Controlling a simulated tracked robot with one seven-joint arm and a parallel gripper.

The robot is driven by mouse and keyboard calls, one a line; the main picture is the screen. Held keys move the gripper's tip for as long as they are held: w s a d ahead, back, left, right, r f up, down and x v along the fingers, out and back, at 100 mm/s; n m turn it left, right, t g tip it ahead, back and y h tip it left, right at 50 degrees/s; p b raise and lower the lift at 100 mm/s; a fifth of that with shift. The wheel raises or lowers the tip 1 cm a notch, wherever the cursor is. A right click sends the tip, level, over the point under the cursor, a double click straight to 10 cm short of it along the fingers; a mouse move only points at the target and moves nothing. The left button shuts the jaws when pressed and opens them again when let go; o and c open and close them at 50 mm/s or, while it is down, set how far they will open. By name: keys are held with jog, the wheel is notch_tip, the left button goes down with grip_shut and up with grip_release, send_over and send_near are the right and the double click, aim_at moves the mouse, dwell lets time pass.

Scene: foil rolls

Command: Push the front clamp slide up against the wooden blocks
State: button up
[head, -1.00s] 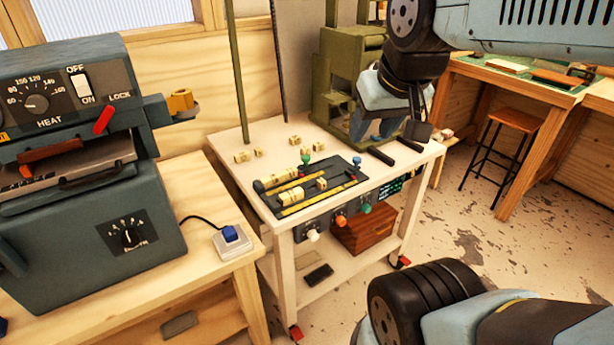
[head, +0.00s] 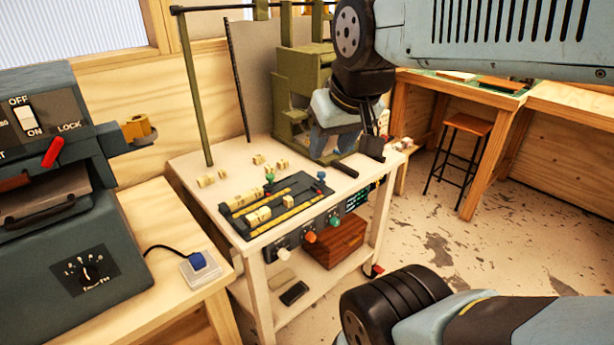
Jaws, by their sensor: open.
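A dark clamp board (head: 298,217) with yellow strips lies on the white table. A row of pale wooden blocks (head: 258,216) sits at the left of its front channel, with a single block (head: 289,202) to their right. A blue-knobbed slide (head: 321,177), apparently the front clamp slide, stands at the board's right end, apart from the blocks. A green-knobbed slide (head: 269,179) is beside the rear blocks (head: 244,200). My gripper (head: 358,160) is open, its two dark fingers over the table's right part, right of the blue knob. Nothing shows between them.
Several loose blocks (head: 258,160) lie behind the board. A green press frame (head: 298,90) stands at the table's back. White, orange and green knobs (head: 309,237) line the table's front. A heating machine (head: 75,230) stands at left. Patchy floor is open at right.

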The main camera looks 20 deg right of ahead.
jog(key=shift+o, duration=1.2)
jog(key=shift+w+r, duration=0.1)
jog(key=shift+w, duration=0.1)
jog(key=n+g, duration=0.6)
jog(key=n, duration=0.7)
send_over(321, 173)
notch_tip(321, 173, down, 15)
notch_tip(321, 173, down, 14)
jog(key=shift+r, duration=0.15)
grip_shut()
